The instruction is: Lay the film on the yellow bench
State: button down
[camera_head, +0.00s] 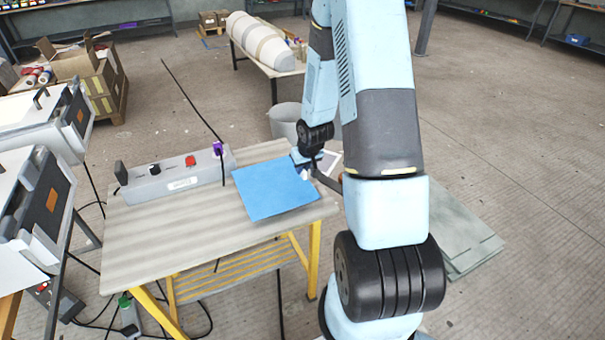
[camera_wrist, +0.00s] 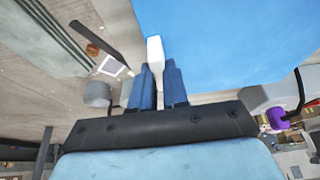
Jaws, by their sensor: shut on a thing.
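The film is a flat blue sheet (camera_head: 273,190) over the right end of the yellow bench, whose worn grey-beige top (camera_head: 165,232) rests on yellow legs. The sheet looks nearly level and close to the top; whether it touches cannot be told. My gripper (camera_head: 305,163) is at the sheet's far right corner. In the wrist view, the two dark blue fingers (camera_wrist: 159,84) are shut on a narrow white tab (camera_wrist: 155,52) beside the blue film (camera_wrist: 235,40). The tab's join with the film is not clear.
A grey control box (camera_head: 175,179) with knobs and a red button stands along the bench's back, with a purple plug and cable (camera_head: 218,148). Grey cases (camera_head: 45,130) stand at the left. A grey bucket (camera_head: 287,120) is behind the bench. The bench's front left is clear.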

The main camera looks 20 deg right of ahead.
jog(key=shift+d+f, duration=0.25)
jog(key=shift+w+d+f, duration=0.1)
jog(key=shift+w+f, duration=0.05)
jog(key=shift+f, duration=1.4)
jog(key=c, duration=1.1)
grip_release()
jog(key=shift+r, duration=0.1)
